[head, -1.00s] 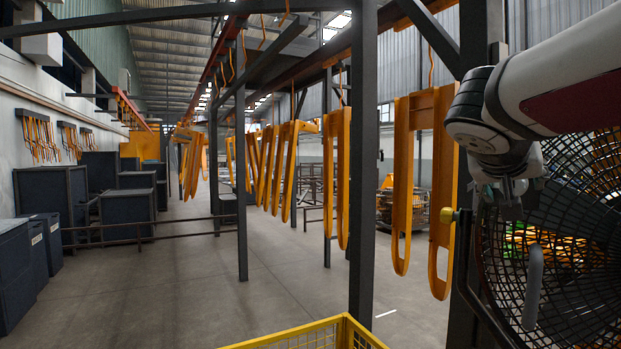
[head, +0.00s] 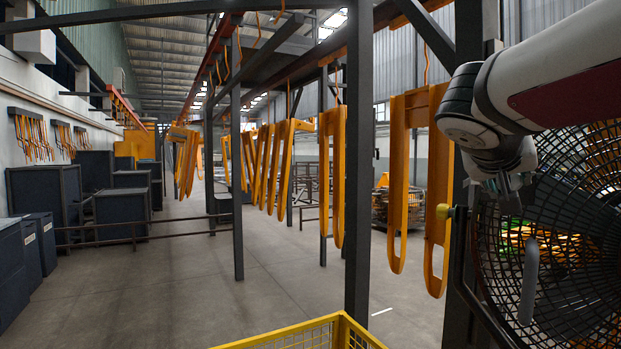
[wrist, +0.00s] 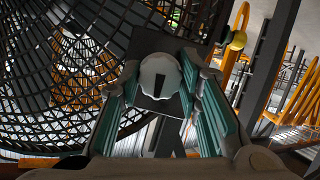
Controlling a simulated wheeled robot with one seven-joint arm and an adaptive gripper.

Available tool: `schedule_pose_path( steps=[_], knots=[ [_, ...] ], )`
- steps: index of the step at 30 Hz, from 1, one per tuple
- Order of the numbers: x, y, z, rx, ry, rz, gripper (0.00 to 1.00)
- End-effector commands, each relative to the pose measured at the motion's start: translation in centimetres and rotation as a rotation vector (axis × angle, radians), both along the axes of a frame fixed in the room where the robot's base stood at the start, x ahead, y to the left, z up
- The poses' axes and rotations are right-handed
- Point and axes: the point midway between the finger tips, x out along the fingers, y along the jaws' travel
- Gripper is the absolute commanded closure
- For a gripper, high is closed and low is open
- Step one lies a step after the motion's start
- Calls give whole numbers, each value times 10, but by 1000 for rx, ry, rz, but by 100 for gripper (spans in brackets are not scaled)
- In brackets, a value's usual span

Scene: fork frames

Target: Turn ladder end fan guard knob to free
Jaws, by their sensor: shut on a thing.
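The fan guard knob (wrist: 172,66) is a pale, scalloped disc with a dark bar mark, on a dark square plate (wrist: 172,104) in the wrist view. The bar runs nearly up and down in that picture. My gripper (wrist: 160,76) has its teal-padded fingers on either side of the knob, shut on its rim. In the head view my gripper (head: 510,192) is at the upper left edge of the black mesh fan guard (head: 570,265). The knob cannot be made out there. The mesh also shows at left in the wrist view (wrist: 60,60).
A dark post (head: 357,200) and hanging orange forks (head: 397,190) stand further left. A yellow mesh crate (head: 300,336) is at the bottom.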

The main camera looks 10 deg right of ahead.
Motion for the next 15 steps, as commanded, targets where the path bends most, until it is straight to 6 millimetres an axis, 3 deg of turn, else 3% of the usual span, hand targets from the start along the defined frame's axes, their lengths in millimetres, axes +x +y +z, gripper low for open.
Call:
schedule_pose_path(
  steps=[15],
  knots=[
    [3, 1, -4, -308, 307, -1, 96]
  ],
)
